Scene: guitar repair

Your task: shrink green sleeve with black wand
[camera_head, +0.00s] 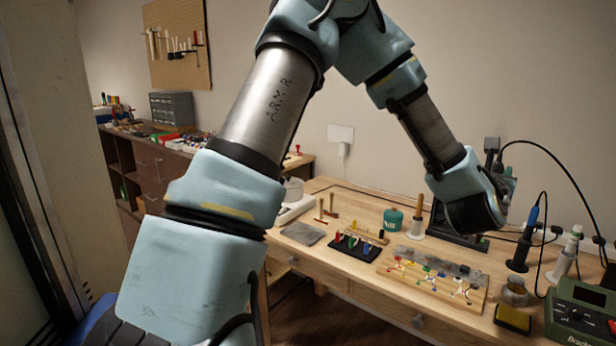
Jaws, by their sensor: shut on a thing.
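My gripper (502,180) is mostly hidden behind my wrist above the back right of the workbench. It is shut on a black tool that looks like the black wand (492,146), with a black cable arcing to the right. Its tip and the fingertips are hidden. The green sleeve (427,270) appears as a small green spot among coloured pieces on a wooden wiring board (410,287), in front of and below my wrist. It is too small to tell its shape. The wand is apart from it.
A blue-handled iron (532,219) and a white-handled tool (573,238) stand at right, near a brass tin (515,292), a yellow sponge (513,318) and a green station (580,314). A black rack (356,248) and teal tub (393,219) stand left of the board.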

